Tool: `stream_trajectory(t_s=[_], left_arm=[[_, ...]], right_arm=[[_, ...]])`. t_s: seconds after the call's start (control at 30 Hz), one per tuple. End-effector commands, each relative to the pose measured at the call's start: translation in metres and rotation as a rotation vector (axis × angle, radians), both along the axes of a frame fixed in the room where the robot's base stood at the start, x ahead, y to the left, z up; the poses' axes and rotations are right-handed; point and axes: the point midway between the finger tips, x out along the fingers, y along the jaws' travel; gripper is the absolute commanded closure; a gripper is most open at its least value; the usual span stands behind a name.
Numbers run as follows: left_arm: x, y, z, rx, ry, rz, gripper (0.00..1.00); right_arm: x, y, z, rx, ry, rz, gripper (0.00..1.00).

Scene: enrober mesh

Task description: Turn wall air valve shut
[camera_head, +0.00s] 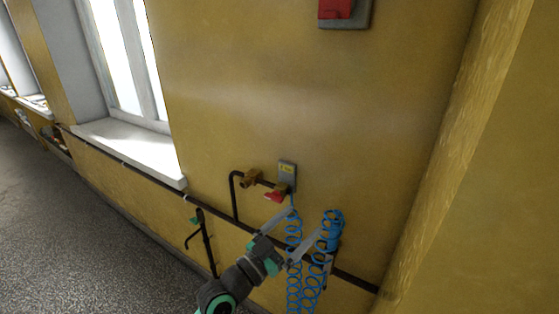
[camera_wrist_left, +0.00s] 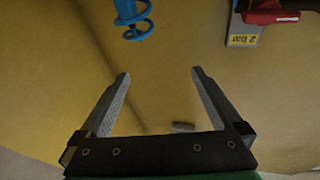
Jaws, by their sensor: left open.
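The wall air valve is a brass fitting (camera_head: 251,178) on a dark pipe, with a red handle (camera_head: 275,196) at its right end. A grey plate (camera_head: 287,175) with a yellow label is behind it. In the left wrist view the red handle (camera_wrist_left: 272,17) shows at the top right, partly cut off, above a yellow "2 bar" label (camera_wrist_left: 242,40). My left gripper (camera_head: 307,220) is open and empty, below and right of the handle in the head view. Its fingers (camera_wrist_left: 160,73) are spread in the wrist view, apart from the handle. My right gripper is not in view.
Blue coiled hoses (camera_head: 331,222) hang right beside my left gripper; one coil (camera_wrist_left: 133,20) shows in the wrist view. A dark pipe (camera_head: 150,176) runs along the wall. A red switch box (camera_head: 336,9) is high on the wall. The wall between is clear.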

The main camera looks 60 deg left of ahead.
Motion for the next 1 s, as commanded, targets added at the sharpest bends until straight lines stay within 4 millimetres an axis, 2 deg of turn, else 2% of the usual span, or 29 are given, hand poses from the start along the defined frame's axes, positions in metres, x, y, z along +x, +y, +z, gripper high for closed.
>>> stream_trajectory(t_s=[0.03, 0.1, 0.23, 0.37, 0.57, 1.0], left_arm=[[-0.021, 0.029, 0.005, -0.056, 0.066, 0.065, 0.0], [-0.048, 0.056, -0.015, -0.113, 0.135, 0.142, 0.0], [-0.083, 0.084, -0.028, -0.16, 0.187, 0.236, 0.0], [-0.092, 0.094, -0.03, -0.165, 0.188, 0.263, 0.0], [-0.083, 0.098, -0.031, -0.162, 0.185, 0.261, 0.0], [-0.005, 0.141, -0.032, -0.161, 0.186, 0.259, 0.0]], right_arm=[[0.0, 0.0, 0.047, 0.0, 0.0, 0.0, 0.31], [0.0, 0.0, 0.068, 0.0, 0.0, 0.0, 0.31], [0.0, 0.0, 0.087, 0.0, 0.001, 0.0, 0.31], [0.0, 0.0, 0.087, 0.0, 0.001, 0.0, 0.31], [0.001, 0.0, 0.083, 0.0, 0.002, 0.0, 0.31], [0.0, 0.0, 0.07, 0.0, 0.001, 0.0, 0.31]])
